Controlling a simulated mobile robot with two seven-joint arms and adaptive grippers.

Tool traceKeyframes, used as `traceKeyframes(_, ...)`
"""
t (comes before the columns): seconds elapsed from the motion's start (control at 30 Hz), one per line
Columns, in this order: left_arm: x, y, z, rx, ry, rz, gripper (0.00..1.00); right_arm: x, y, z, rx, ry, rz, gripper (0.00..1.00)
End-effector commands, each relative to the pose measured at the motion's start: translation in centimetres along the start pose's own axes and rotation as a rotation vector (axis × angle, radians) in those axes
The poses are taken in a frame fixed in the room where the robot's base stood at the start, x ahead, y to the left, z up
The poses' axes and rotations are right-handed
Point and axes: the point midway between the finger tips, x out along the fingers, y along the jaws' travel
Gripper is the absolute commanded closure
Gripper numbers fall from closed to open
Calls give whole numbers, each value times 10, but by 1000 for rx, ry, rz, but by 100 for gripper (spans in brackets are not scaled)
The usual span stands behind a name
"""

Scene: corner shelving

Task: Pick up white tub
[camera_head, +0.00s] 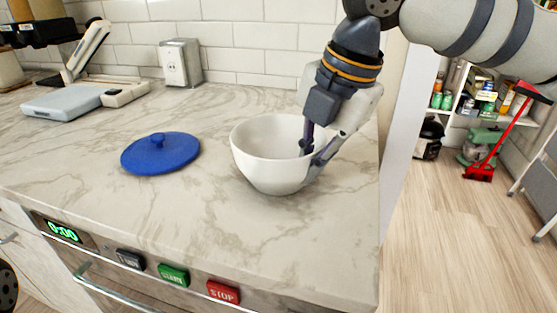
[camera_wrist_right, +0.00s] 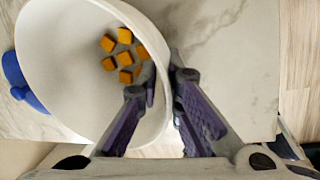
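The white tub (camera_head: 262,166) is a deep, round white bowl near the right end of the marble counter. It also shows in the right wrist view (camera_wrist_right: 62,75), with several orange cubes (camera_wrist_right: 124,55) inside it. My right gripper (camera_head: 309,160) comes down from above at the tub's right side. One finger is inside the tub and the other outside, and they are shut on its rim in the right wrist view (camera_wrist_right: 163,88). I cannot tell whether the tub's base touches the counter. My left gripper is not in view.
A blue lid (camera_head: 160,154) lies on the counter left of the tub. A scale-like device (camera_head: 75,100) and a white dispenser (camera_head: 181,64) stand at the back. The counter (camera_head: 215,232) ends just right of the tub. Its front has green (camera_head: 173,275) and red (camera_head: 222,292) buttons.

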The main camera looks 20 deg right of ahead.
Motion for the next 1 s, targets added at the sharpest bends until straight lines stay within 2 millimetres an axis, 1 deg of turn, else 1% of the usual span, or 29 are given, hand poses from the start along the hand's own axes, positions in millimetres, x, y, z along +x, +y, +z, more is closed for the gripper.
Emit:
traceKeyframes(0.37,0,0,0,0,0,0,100,0,0,0,0,0,1,100)
traceKeyframes(0.47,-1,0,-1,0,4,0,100,-4,1,0,1,-1,2,100)
traceKeyframes(0.57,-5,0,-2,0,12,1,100,-13,4,0,1,-3,4,100)
traceKeyframes(0.73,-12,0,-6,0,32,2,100,-36,9,0,0,-4,7,100)
traceKeyframes(0.87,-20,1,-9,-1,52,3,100,-57,-1,2,1,-5,8,100)
traceKeyframes(1.0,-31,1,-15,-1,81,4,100,-84,-12,5,1,-7,12,100)
